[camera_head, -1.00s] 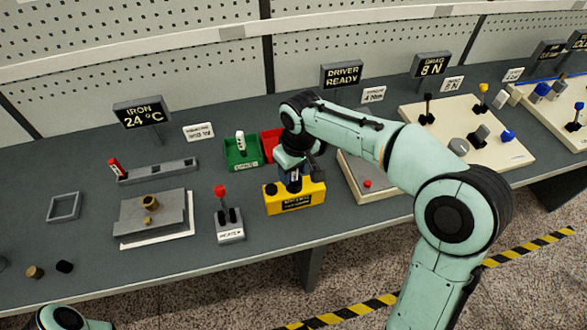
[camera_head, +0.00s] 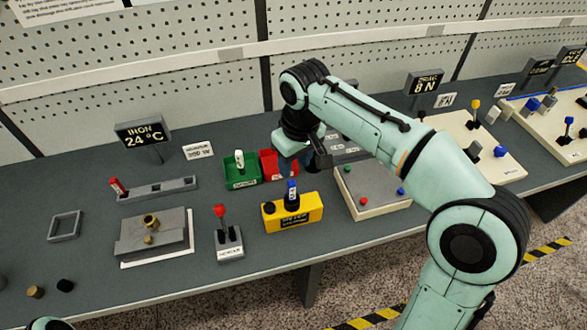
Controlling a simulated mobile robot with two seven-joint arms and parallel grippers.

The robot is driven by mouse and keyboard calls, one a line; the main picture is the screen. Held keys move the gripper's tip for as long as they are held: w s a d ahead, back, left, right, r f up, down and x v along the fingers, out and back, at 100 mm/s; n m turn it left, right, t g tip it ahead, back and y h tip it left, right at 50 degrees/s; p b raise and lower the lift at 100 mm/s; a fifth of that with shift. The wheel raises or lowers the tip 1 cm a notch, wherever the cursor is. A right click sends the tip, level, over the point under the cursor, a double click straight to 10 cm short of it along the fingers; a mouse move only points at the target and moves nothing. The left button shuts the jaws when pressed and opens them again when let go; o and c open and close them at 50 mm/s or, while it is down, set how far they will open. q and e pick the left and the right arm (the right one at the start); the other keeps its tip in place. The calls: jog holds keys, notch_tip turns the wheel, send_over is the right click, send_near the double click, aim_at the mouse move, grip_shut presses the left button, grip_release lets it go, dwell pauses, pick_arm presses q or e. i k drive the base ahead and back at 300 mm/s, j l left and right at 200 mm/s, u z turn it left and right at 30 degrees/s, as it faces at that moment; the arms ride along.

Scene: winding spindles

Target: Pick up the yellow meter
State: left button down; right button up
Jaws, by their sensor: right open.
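The yellow meter (camera_head: 312,212) is a box with a dark label on its front. It stands upright on the grey bench, with a black knob at its left and a blue-topped dark piece (camera_head: 291,195) standing on top. My right gripper (camera_head: 303,164) points down, above and behind the meter in the picture, in front of the red bin's right side. It is open, apart from the meter, and I see nothing held in it. My left gripper is out of view; only a bit of that arm shows at the bottom left edge.
A red bin (camera_head: 270,172) and a green bin (camera_head: 232,180) stand behind the meter. A grey stand with a red-knobbed lever (camera_head: 229,243) is close to its left. A beige board with buttons (camera_head: 372,207) is to its right. Bench is bare in front of the meter.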

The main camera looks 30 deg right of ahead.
aim_at(308, 208)
jog(key=k, duration=1)
